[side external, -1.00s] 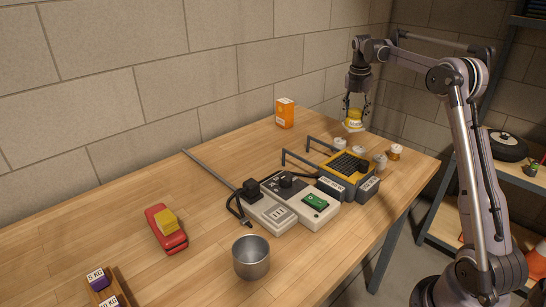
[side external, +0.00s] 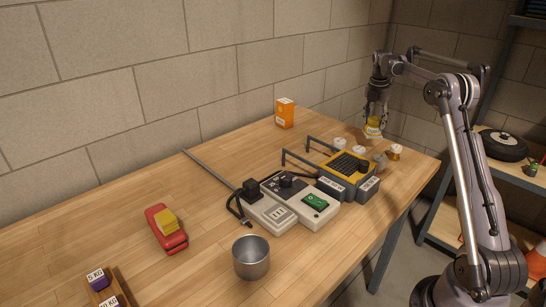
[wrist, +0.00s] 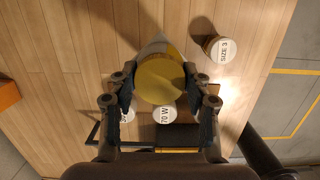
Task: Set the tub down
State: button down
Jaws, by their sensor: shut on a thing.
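My gripper (side external: 373,125) is shut on a yellow tub (side external: 372,128) and holds it above the back right part of the wooden table. In the wrist view the round yellow top of the tub (wrist: 160,78) sits between the two fingers of my gripper (wrist: 160,92). A pale, pointed part shows just beyond the tub in that view; I cannot tell what it is. The gap between the tub's underside and the table is hard to judge.
Several small white-capped jars stand near the tub, one marked "SIZE 3" (wrist: 221,50) and one marked "70 W" (wrist: 164,114). A yellow and grey device with hooks (side external: 348,172) is in front. An orange box (side external: 285,113) stands left. The table's right edge is close.

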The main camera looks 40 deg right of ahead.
aim_at(363, 130)
jog(key=w+f, duration=0.1)
jog(key=w+a+f, duration=0.1)
jog(key=w, duration=0.1)
jog(key=shift+w+f, duration=0.2)
jog(key=shift+w, duration=0.05)
jog(key=shift+f, duration=1.9)
jog(key=c, duration=0.6)
grip_release()
jog(key=shift+f, duration=0.1)
